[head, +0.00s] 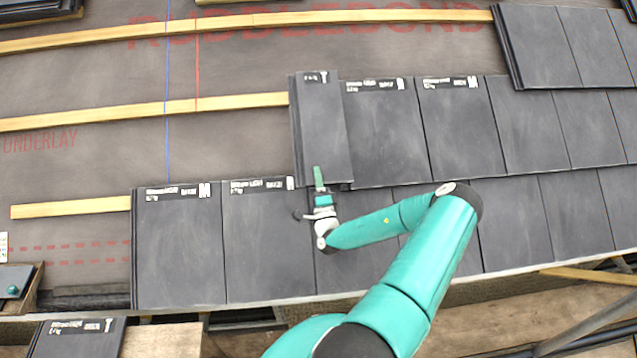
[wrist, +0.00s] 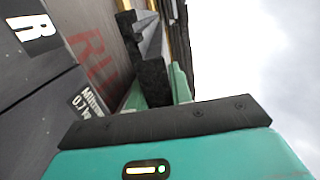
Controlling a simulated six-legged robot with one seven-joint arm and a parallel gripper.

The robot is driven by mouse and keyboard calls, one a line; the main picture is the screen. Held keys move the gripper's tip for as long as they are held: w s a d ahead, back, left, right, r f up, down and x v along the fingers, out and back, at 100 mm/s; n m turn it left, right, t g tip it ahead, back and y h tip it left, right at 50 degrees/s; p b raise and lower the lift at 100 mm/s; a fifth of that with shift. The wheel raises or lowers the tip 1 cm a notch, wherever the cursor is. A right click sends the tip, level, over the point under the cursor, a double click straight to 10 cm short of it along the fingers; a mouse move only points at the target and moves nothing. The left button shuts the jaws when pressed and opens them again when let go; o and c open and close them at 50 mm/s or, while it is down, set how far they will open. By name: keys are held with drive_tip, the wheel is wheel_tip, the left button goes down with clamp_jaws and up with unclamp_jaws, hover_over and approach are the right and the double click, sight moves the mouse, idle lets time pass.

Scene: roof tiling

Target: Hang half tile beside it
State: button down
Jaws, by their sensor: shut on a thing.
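The half tile (head: 322,135) is a narrow dark grey slab with a white-marked label at its top. It is at the left end of the middle course, beside a full tile (head: 388,135). Its top edge looks slightly higher than that tile's; I cannot tell whether it rests on the batten or is just above it. My gripper (head: 318,182) is shut on its lower edge. In the wrist view the half tile's dark end (wrist: 154,82) is between the green fingers of my gripper (wrist: 156,98).
The middle batten (head: 150,113) and underlay (head: 80,85) are bare to the left. Lower-course tiles (head: 180,250) lie below. An upper batten (head: 250,20) leads to more tiles (head: 540,45) at upper right. Another narrow tile (head: 75,340) lies at lower left.

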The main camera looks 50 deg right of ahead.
drive_tip(key=shift+w+d+f, duration=0.4)
drive_tip(key=shift+w+f, duration=0.1)
drive_tip(key=shift+f, duration=0.3)
drive_tip(key=shift+w+d+f, duration=0.45)
drive_tip(key=shift+f, duration=0.35)
drive_tip(key=shift+w+d+f, duration=0.4)
drive_tip(key=shift+w+f, duration=0.1)
drive_tip(key=shift+f, duration=0.3)
drive_tip(key=shift+s+a+f, duration=0.1)
drive_tip(key=shift+f, duration=0.05)
idle(1.0)
drive_tip(key=c, duration=1.2)
unclamp_jaws()
drive_tip(key=shift+o, duration=0.2)
drive_tip(key=shift+s+a+f, duration=0.1)
drive_tip(key=shift+s+f, duration=0.05)
drive_tip(key=shift+v, duration=3.6)
